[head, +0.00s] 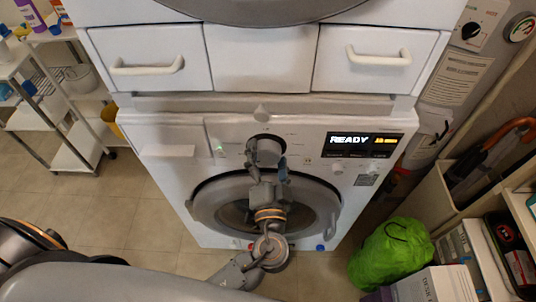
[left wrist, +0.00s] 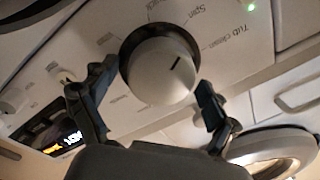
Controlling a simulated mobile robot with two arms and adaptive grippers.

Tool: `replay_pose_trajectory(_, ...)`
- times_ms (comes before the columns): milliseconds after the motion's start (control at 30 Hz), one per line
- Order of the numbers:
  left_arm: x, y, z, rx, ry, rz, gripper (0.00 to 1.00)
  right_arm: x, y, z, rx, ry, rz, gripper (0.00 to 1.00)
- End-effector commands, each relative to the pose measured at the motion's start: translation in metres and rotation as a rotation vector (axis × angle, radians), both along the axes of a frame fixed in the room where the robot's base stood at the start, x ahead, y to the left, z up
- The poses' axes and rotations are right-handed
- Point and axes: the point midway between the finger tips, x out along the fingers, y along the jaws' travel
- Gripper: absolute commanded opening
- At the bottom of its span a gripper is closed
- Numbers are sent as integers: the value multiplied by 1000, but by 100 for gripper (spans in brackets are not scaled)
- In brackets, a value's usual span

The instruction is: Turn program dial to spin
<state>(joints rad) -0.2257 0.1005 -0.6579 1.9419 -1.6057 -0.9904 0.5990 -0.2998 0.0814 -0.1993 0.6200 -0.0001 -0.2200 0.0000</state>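The program dial (left wrist: 160,70) is a round silver-grey knob with a black pointer line. It also shows in the head view (head: 266,142) on the white washer's front panel (head: 300,137), partly covered by my gripper. Labels reading "Spin" and "Tub clean" surround it in the left wrist view; the pointer slants up and right, toward that side. I cannot tell exactly which mark it meets. My left gripper (left wrist: 157,80), also in the head view (head: 267,157), is open, one finger on each side of the dial. Contact is unclear. My right gripper is not in view.
The washer's display (head: 364,144) reads READY with amber digits. The round door (head: 325,200) is below the panel, and white drawers (head: 258,57) above. A green bag (head: 392,255) and boxes stand right; a white shelf cart (head: 75,155) stands left.

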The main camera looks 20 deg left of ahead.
Motion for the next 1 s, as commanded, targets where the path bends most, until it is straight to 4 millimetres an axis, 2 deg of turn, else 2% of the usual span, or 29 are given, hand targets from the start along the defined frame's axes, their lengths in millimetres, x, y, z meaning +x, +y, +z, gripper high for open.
replay_pose_trajectory(267, -1, -1, -1, -1, 3, -1, 88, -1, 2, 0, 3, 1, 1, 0)
replay_pose_trajectory(367, -7, -3, -2, -1, 4, -1, 88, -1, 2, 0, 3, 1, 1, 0)
replay_pose_trajectory(467, -21, -8, -4, -1, 6, -2, 88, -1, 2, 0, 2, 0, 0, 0)
replay_pose_trajectory(800, -87, -31, -6, -2, 5, -2, 88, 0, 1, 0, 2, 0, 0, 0)
replay_pose_trajectory(1000, -109, -38, -7, -1, 3, -1, 88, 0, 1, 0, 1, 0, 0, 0)
